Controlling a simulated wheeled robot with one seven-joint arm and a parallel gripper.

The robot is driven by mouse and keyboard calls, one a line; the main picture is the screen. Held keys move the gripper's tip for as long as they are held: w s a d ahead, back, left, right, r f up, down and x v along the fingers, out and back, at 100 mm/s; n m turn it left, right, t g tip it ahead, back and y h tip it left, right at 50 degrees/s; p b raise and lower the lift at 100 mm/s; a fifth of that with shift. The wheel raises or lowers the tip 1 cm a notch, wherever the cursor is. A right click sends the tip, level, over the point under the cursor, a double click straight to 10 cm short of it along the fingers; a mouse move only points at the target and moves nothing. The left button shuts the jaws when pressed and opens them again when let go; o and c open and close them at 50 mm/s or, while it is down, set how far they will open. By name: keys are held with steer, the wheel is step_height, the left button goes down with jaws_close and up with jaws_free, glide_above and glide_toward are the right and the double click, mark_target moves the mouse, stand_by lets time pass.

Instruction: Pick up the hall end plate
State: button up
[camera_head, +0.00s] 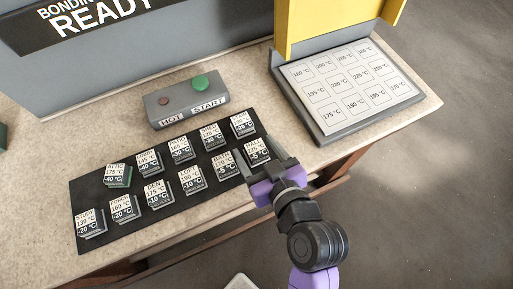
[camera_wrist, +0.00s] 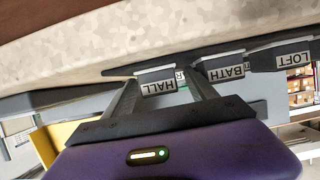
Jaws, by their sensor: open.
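The hall end plate (camera_head: 256,152) is the block marked HALL with a white label on top, at the right end of the near row on the black mat (camera_head: 145,215). In the wrist view its HALL face (camera_wrist: 158,87) shows between the fingers. My gripper (camera_head: 258,160) is open, with its fingers reaching to either side of the hall plate; it also shows in the wrist view (camera_wrist: 160,90). I cannot tell whether the fingers touch the plate. The bath plate (camera_head: 222,164) stands just left of it in the head view.
Several other labelled plates stand in two rows on the mat, including the loft plate (camera_head: 192,180). Behind them is a control box (camera_head: 187,99) with a green and a red button. A grey tray (camera_head: 345,85) with temperature squares lies at the right, under a yellow panel (camera_head: 335,22).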

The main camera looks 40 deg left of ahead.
steer(key=shift+c, duration=0.5)
steer(key=c, duration=1.2)
steer(key=shift+c, duration=0.2)
steer(key=shift+r, duration=0.1)
